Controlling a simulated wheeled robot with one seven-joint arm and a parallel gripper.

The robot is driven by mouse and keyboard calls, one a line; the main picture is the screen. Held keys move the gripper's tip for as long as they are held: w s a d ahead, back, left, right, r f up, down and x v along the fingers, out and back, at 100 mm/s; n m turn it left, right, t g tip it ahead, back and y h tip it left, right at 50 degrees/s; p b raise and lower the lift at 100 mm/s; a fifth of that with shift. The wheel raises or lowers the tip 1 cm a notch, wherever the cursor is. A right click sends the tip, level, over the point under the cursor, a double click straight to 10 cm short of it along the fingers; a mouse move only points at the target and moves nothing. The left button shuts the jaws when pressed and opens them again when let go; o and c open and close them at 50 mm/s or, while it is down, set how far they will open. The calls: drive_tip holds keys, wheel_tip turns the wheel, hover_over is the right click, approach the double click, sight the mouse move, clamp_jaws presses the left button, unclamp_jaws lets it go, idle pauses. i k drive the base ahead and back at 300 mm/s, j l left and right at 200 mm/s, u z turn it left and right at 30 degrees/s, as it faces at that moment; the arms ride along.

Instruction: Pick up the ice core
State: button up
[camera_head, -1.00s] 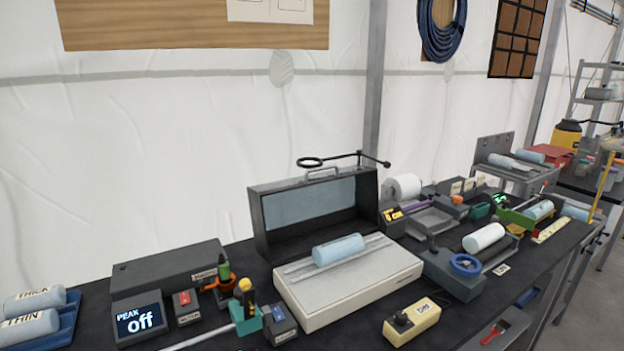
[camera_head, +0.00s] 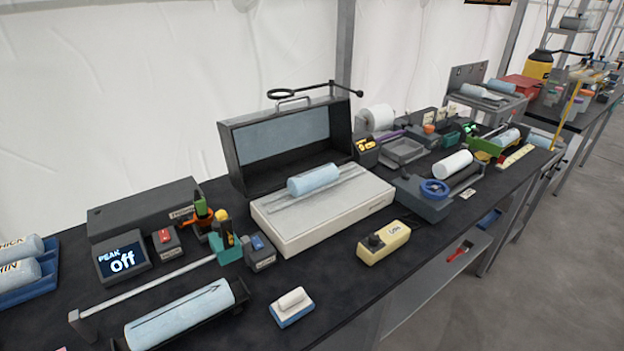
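Several pale blue cylinders that look like ice cores are in view, and I cannot tell which one the task means. One core (camera_head: 314,179) lies on the rails of the white light box (camera_head: 300,238) in the middle of the bench. A larger core (camera_head: 182,316) with a dark line along it lies in a dark tray at the front left. Two labelled cores (camera_head: 20,250) lie in a blue rack (camera_head: 42,281) at the left edge, cut off by the picture. More pale cylinders (camera_head: 482,91) lie on a grey stand further back. My gripper is not in view.
A cream box with a knob (camera_head: 384,243) and a small blue and white block (camera_head: 291,307) stand on the front of the bench. A display reading PEAK off (camera_head: 122,258) stands left. A white cylinder (camera_head: 453,164) lies on a device right. Open floor (camera_head: 540,260) lies at right.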

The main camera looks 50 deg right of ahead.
sight(306, 182)
drive_tip(key=l+z, duration=0.2)
drive_tip(key=z, duration=2.05)
drive_tip(key=i+l+z, duration=0.15)
drive_tip(key=i, duration=0.4)
drive_tip(key=i+l+z, duration=0.15)
drive_tip(key=i, duration=0.4)
drive_tip(key=u, duration=2.45)
drive_tip(key=j+u, duration=0.3)
drive_tip(key=k+j+u, duration=0.1)
drive_tip(key=j+u, duration=0.2)
drive_tip(key=j, duration=0.15)
